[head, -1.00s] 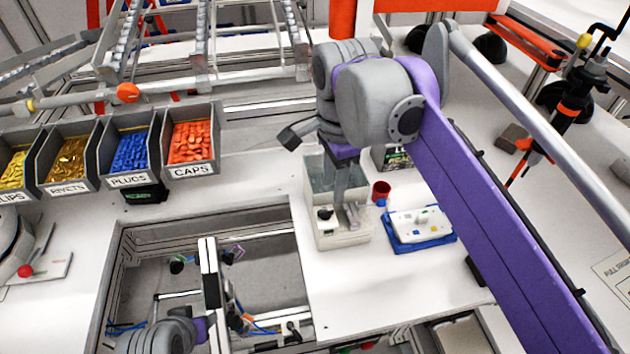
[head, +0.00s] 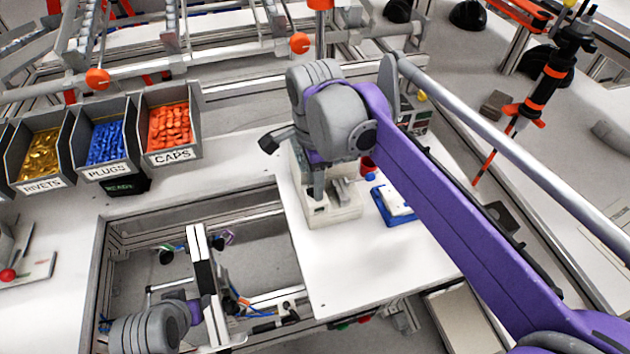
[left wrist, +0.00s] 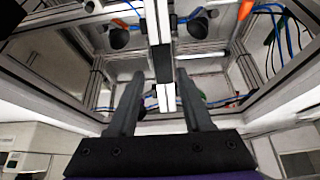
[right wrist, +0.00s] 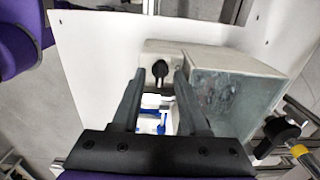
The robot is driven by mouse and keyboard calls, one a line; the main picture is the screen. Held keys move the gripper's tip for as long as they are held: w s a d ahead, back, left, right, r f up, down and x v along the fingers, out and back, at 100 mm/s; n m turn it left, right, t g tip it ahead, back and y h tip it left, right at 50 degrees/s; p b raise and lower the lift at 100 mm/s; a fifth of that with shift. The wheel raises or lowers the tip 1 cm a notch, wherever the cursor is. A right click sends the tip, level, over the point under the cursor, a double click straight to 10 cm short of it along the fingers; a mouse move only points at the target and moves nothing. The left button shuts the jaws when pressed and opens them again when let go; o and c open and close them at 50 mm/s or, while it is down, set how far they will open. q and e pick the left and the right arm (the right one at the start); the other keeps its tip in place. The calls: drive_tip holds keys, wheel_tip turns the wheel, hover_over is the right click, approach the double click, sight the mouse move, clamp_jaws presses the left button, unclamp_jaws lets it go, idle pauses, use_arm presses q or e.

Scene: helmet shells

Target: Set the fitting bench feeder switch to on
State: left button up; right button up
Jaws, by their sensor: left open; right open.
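The feeder (head: 345,213) is a pale box with a grey, open-topped bin on the white bench, partly hidden by my right arm in the head view. Its switch is a small black knob (right wrist: 160,70) on the pale face in the right wrist view. I cannot tell whether it stands at on or off. My right gripper (right wrist: 160,82) is open, with its fingertips on either side of the knob in that view; contact cannot be told. In the head view it points down over the feeder. My left gripper (left wrist: 160,80) is open and empty over the bench's framed opening.
A blue tray (head: 393,210) with a white part and a red cup (head: 367,165) stand right of the feeder. Bins of rivets (head: 42,155), plugs (head: 106,145) and caps (head: 170,130) line the back left. The bench front near the feeder is clear.

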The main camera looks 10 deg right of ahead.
drive_tip(key=shift+f, duration=0.2)
clamp_jaws()
